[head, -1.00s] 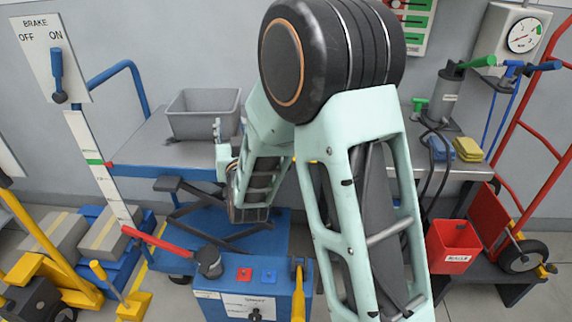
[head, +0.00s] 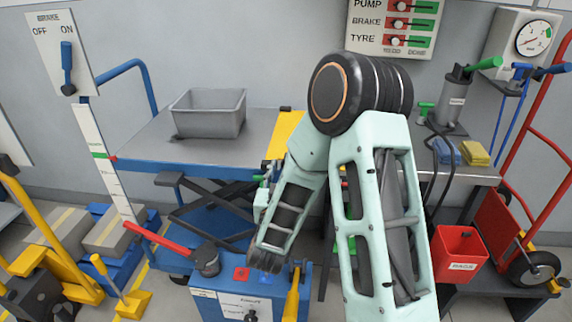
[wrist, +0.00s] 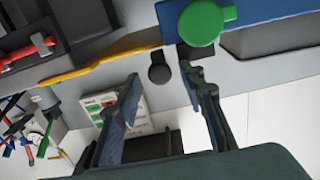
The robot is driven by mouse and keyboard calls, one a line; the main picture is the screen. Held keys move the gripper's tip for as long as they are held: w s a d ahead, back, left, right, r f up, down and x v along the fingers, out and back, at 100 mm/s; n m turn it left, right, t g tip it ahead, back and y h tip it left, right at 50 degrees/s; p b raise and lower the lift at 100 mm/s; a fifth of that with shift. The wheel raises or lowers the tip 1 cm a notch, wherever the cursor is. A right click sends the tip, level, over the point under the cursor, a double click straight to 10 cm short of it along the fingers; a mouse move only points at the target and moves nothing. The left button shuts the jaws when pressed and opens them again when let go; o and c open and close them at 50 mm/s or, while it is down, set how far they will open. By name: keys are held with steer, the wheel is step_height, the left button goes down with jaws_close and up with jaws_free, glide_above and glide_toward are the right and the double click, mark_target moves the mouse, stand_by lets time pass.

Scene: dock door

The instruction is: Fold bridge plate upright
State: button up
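The yellow bridge plate (head: 287,134) is at the right edge of the grey lift table top (head: 230,151) in the head view. It looks roughly level with the top, and my arm hides its right part. My gripper is hidden behind my arm in the head view. In the wrist view my gripper (wrist: 160,76) is open, with its two dark fingers apart and nothing visibly held. A yellow edge (wrist: 105,66) crosses above the fingers, but I cannot tell if it belongs to the plate. A dark round knob (wrist: 160,74) shows between the fingertips; I cannot tell its distance.
A grey bin (head: 208,113) sits on the lift table. A control box (head: 245,300) with a red lever (head: 158,243) stands in front. A brake lever board (head: 62,60) is left. A red bucket (head: 459,257) and a red hand truck (head: 505,215) are right.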

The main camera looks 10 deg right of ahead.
steer(key=shift+x, duration=1.4)
steer(key=shift+c, duration=0.5)
jaws_close()
